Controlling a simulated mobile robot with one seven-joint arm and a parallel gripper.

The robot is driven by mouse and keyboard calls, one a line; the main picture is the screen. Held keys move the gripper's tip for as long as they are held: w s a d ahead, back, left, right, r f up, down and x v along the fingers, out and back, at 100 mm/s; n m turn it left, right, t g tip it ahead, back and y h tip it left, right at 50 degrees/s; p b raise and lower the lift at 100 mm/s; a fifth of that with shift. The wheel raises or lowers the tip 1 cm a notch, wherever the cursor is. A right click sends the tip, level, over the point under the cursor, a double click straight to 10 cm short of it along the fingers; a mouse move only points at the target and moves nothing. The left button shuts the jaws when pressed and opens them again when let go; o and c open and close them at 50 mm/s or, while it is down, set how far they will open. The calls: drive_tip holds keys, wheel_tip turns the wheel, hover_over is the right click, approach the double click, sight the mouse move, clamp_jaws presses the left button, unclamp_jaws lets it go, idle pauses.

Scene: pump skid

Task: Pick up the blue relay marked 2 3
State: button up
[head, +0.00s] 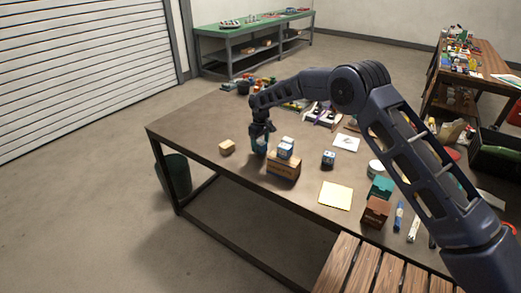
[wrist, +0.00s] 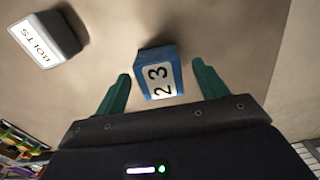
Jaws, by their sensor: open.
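The blue relay (wrist: 158,74) shows in the wrist view with a white face marked 2 3. It lies between and slightly beyond the two teal fingertips of my gripper (wrist: 162,70), with gaps on both sides. My gripper is open and empty. In the head view my gripper (head: 260,148) points down over the table, just left of a cardboard box (head: 284,168). A blue and white block (head: 286,148) sits on that box. I cannot tell in the head view which blue block is the one marked 2 3.
A box labelled BOLTS (wrist: 46,38) lies at upper left in the wrist view. A small tan box (head: 227,147) stands left of my gripper on the table (head: 205,125). Another blue block (head: 328,158) and a yellow sheet (head: 336,195) lie to the right.

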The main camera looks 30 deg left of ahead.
wheel_tip(320, 180, down, 2)
drive_tip(key=shift+f, duration=0.15)
drive_tip(key=shift+c, duration=0.2)
drive_tip(key=c, duration=1.1)
